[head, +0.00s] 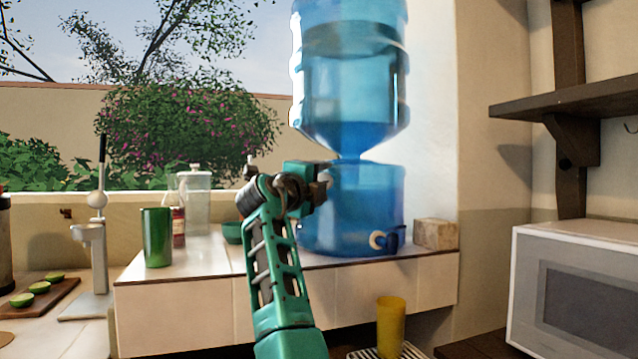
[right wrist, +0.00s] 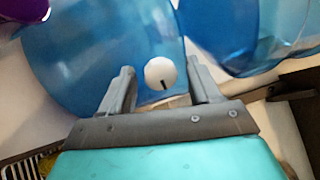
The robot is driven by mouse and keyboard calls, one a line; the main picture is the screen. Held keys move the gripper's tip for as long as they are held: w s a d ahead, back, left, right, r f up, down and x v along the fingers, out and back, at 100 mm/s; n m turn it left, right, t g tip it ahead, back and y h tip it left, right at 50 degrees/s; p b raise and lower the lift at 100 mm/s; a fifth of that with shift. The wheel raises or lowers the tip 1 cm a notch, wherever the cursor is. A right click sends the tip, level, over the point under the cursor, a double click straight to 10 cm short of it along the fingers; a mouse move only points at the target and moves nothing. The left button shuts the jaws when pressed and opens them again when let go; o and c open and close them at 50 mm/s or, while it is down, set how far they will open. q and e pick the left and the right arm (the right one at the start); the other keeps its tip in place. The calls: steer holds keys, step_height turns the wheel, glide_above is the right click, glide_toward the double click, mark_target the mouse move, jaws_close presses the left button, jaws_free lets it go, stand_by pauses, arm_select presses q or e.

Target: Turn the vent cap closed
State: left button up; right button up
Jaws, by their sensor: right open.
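The vent cap (right wrist: 160,73) is a small round white disc with a short black mark pointing down in the right wrist view. It sits against the blue wall of the water dispenser, whose lower tank (head: 365,205) stands on the counter in the head view. My right gripper (right wrist: 160,67) is open, with one finger on each side of the cap and visible gaps between. In the head view my right gripper (head: 318,184) is at the tank's upper left; the cap does not show there and seems hidden by it. My left gripper is not in view.
A large blue bottle (head: 350,75) sits on the tank, and a tap (head: 385,240) is at its lower right. A green cup (head: 156,238), a glass jar (head: 195,205) and a green bowl (head: 233,233) stand left. A wooden block (head: 435,234) stands right of the tank.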

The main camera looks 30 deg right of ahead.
steer(key=v, duration=1.3)
